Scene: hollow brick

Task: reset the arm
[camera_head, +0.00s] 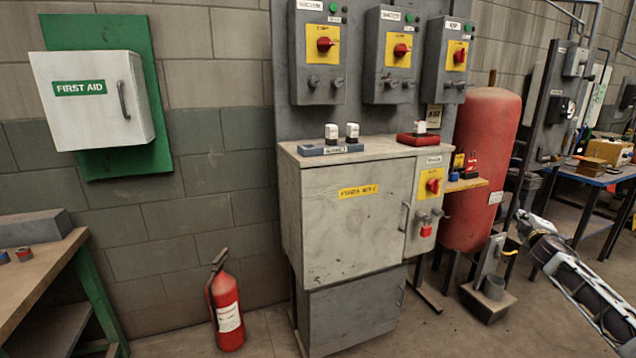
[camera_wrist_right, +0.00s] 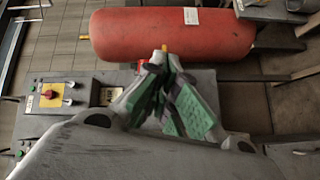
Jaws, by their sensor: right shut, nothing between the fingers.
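My right arm comes in from the lower right edge in the head view. Its gripper (camera_head: 527,222) is in the air in front of the floor, to the right of the red tank (camera_head: 482,165). In the right wrist view the gripper (camera_wrist_right: 166,82) shows its green finger pads close together, with nothing held. The red tank (camera_wrist_right: 172,35) lies across the top of that view, beyond the fingers. My left arm and gripper are not in view.
A grey cabinet (camera_head: 340,220) with switch boxes (camera_head: 320,55) above it stands in the middle. A fire extinguisher (camera_head: 227,305) stands on the floor, below a first aid box (camera_head: 92,98). Workbenches are at the left (camera_head: 35,262) and far right (camera_head: 590,174).

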